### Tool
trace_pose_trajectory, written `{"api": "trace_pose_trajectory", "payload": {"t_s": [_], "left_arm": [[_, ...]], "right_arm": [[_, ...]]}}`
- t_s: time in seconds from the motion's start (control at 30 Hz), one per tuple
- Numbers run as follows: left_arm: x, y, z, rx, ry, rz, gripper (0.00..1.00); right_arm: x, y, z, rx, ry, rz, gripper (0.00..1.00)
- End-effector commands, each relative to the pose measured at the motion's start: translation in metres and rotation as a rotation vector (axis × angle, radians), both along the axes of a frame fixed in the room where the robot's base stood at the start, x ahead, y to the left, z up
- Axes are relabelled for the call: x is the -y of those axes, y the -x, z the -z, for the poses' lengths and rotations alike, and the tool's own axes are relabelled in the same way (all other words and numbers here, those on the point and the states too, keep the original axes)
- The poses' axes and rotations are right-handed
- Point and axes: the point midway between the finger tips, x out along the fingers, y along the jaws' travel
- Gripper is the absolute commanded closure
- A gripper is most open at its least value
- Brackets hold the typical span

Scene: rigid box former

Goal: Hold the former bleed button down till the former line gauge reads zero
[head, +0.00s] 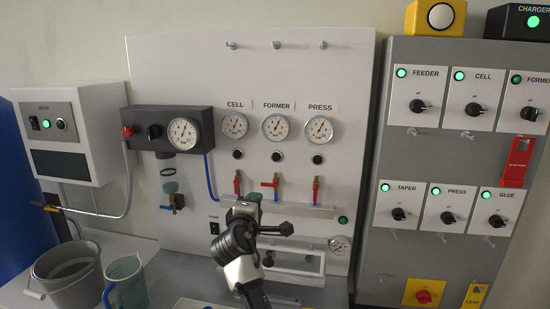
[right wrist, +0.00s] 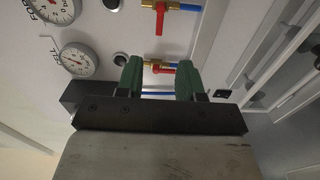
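The former gauge (head: 275,127) is the middle dial on the white panel; its needle is off to one side but too small to read. It is partly cut off in the right wrist view (right wrist: 53,8). The black former button (head: 277,155) sits under it, and shows at the top edge of the right wrist view (right wrist: 113,4). The former valve (head: 270,184) has its red handle sideways. My right gripper (head: 244,202) is open and empty, low and left of the button, apart from it. In the wrist view its green fingers (right wrist: 160,78) frame the cell valve. My left gripper is out of view.
The cell gauge (head: 234,125) and press gauge (head: 319,129) flank the former gauge, each with its own button. The cell valve (head: 238,183) and press valve (head: 316,188) have upright handles. A grey switch cabinet (head: 435,160) stands right; a bucket (head: 68,275) and jug (head: 130,285) stand lower left.

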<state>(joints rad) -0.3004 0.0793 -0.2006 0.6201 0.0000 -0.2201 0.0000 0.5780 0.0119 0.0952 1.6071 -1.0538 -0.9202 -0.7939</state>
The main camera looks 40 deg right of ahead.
Motion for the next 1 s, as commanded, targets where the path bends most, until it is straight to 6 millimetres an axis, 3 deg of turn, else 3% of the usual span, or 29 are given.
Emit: {"api": "trace_pose_trajectory", "payload": {"t_s": [0.47, 0.57, 0.73, 1.0], "left_arm": [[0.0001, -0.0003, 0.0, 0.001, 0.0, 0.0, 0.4], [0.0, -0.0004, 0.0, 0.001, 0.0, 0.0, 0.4], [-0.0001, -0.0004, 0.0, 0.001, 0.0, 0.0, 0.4], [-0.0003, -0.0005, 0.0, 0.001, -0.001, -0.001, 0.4]], "right_arm": [[0.0, 0.0, 0.0, 0.0, 0.0, 0.0, 0.63], [0.0, 0.0, 0.0, 0.0, 0.0, 0.0, 0.73], [0.0, 0.0, 0.0, 0.0, 0.0, 0.0, 1.0], [0.0, 0.0, 0.0, 0.0, 0.0, 0.0, 1.0]]}}
